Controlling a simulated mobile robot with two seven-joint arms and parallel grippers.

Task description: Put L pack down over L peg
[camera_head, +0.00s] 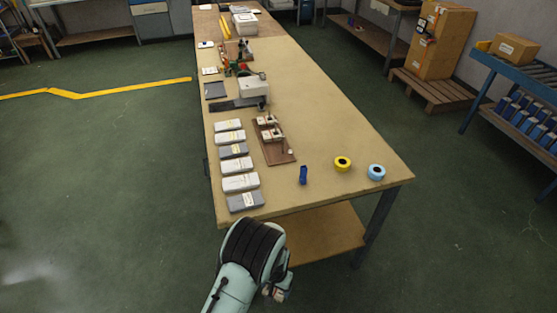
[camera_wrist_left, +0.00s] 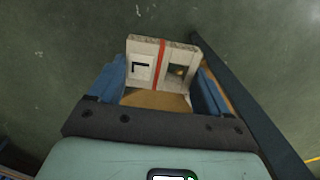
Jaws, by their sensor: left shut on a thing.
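My left gripper (camera_head: 277,288) is in front of the table's near edge, low in the head view, with the arm's dark wrist section above it. In the left wrist view its blue fingers (camera_wrist_left: 160,88) are shut on the L pack (camera_wrist_left: 143,78), a pale block with a red band, a black L mark on the left and a dark opening on the right. A brown peg board (camera_head: 280,153) lies on the table, carrying pale and metal fittings. Which is the L peg is too small to tell. The pack is away from the board. My right gripper is not in view.
Several white and grey packets (camera_head: 240,182) lie in a column along the table's left edge. A blue object (camera_head: 303,175), a yellow tape roll (camera_head: 343,167) and a light blue roll (camera_head: 377,175) stand right of the board.

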